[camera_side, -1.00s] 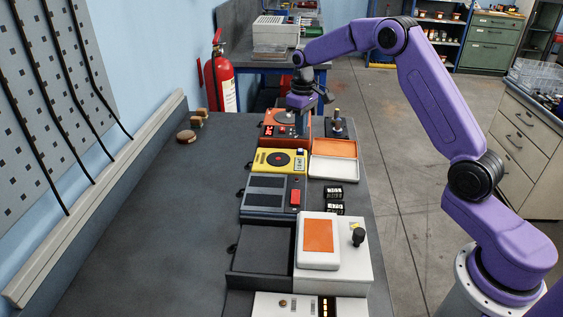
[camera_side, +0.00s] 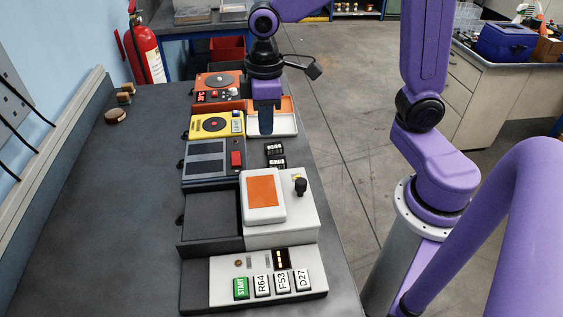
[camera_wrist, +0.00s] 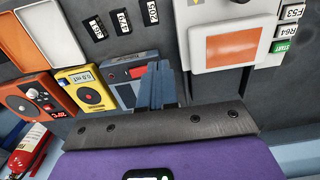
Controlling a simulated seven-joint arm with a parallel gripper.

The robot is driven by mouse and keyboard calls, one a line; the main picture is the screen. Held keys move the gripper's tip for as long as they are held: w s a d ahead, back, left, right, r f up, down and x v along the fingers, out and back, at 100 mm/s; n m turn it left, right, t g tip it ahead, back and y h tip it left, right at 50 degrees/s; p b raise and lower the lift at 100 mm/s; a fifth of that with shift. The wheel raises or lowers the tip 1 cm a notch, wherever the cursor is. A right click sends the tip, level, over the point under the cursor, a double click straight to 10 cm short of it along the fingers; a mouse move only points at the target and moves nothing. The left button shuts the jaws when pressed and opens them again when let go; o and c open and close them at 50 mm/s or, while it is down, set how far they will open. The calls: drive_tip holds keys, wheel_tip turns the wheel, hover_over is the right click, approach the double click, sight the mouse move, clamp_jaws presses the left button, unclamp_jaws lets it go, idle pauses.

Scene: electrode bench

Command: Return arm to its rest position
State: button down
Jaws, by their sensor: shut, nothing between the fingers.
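My gripper (camera_side: 265,131) is in the side view, pointing down with its blue fingers shut and empty. It appears in front of the orange-lined white tray (camera_side: 286,122), to the right of the yellow device (camera_side: 208,125). Its exact height above the bench is hard to tell. The wrist view also shows the closed fingers (camera_wrist: 157,68), in front of the blue-grey device (camera_wrist: 124,92). My purple arm reaches in from the right.
An orange device (camera_side: 219,88) is at the back of the row. Nearer are a white box with an orange pad (camera_side: 263,195), a black knob (camera_side: 300,187) and a keypad panel (camera_side: 227,268). Brown discs (camera_side: 116,115) lie at left.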

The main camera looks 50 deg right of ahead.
drive_tip(key=s+d+n, duration=0.2)
drive_tip(key=s, duration=0.7)
drive_tip(key=s+d+f+n, duration=0.1)
drive_tip(key=s+d, duration=0.1)
drive_tip(key=s, duration=0.7)
drive_tip(key=shift+d+f+n, duration=0.2)
drive_tip(key=shift+d+n, duration=0.15)
drive_tip(key=shift+n, duration=0.05)
